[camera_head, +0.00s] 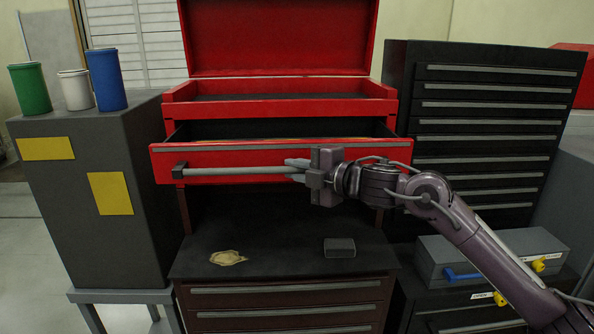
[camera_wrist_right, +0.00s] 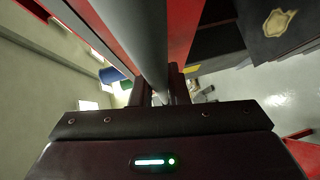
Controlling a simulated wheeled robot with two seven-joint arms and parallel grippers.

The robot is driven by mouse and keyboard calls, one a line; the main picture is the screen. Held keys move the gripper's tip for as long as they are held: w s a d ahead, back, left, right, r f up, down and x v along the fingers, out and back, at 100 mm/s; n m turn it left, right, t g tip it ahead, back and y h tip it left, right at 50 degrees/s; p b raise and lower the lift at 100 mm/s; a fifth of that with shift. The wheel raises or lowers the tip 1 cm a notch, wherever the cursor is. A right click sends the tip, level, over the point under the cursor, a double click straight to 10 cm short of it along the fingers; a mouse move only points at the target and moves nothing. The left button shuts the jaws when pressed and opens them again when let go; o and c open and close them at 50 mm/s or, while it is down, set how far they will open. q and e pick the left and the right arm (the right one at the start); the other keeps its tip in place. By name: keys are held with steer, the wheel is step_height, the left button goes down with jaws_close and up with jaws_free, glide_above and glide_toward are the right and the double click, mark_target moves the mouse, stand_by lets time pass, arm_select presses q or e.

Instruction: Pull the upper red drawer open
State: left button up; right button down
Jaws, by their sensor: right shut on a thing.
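The upper red drawer (camera_head: 220,160) is in the middle of the head view, in the red tool chest. It stands partly open, and its dark inside shows behind the front. A grey bar handle (camera_head: 235,169) runs along the drawer front. My right gripper (camera_head: 300,170) is shut on the handle, near its right part. In the right wrist view the handle (camera_wrist_right: 145,40) runs down between the fingers (camera_wrist_right: 158,92). The handle's right end is hidden behind my gripper. My left gripper is not in view.
The raised red lid (camera_head: 275,35) stands above the chest. A dark cabinet (camera_head: 485,130) is close on the right. A grey cabinet (camera_head: 95,165) on the left bears green, white and blue cups. A small dark block (camera_head: 339,247) and a tan patch (camera_head: 228,258) lie on the lower top.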

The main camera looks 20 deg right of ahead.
steer(key=c, duration=1.4)
jaws_free()
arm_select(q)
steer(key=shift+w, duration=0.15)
